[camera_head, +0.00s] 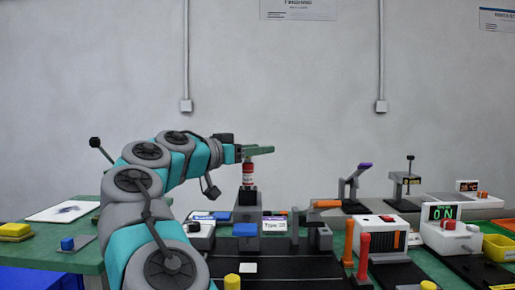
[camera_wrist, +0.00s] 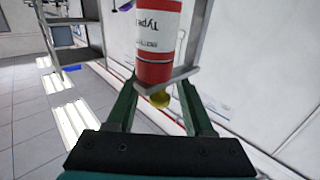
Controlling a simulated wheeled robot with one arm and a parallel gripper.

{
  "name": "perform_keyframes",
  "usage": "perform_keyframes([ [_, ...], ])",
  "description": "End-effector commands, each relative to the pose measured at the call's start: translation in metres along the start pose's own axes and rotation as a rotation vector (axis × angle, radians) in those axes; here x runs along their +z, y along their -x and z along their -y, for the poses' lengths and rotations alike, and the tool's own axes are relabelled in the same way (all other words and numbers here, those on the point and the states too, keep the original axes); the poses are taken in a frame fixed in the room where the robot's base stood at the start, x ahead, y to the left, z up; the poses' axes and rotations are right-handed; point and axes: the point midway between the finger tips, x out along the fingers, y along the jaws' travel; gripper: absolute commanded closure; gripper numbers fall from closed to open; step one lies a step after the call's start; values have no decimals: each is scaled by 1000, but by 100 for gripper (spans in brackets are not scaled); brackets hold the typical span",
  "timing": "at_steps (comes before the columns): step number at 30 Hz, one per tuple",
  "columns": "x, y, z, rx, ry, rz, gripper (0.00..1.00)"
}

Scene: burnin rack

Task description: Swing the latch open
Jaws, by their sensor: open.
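A red and white cylinder (camera_head: 248,172) with a "Type" label stands upright in a dark holder (camera_head: 248,196) in the head view. In the wrist view the cylinder (camera_wrist: 159,40) has a brass-coloured knob (camera_wrist: 160,99) at its near end. A grey angled bar (camera_wrist: 196,45), which may be the latch, runs along its side and across that end. My gripper (camera_head: 268,149) is level at the cylinder's top. In the wrist view my gripper (camera_wrist: 157,88) is open, with its green fingers on either side of the knob. I cannot tell whether they touch the bar.
A yellow bin (camera_head: 499,247) stands at far right. A white sheet (camera_head: 62,211) lies at left.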

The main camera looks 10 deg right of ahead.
Motion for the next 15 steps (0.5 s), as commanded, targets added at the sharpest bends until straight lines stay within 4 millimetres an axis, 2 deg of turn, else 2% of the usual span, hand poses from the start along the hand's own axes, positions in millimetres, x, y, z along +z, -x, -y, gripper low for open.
perform_keyframes([
  [8,0,-3,0,0,0,0,48],
  [15,0,-3,0,0,0,0,75],
])
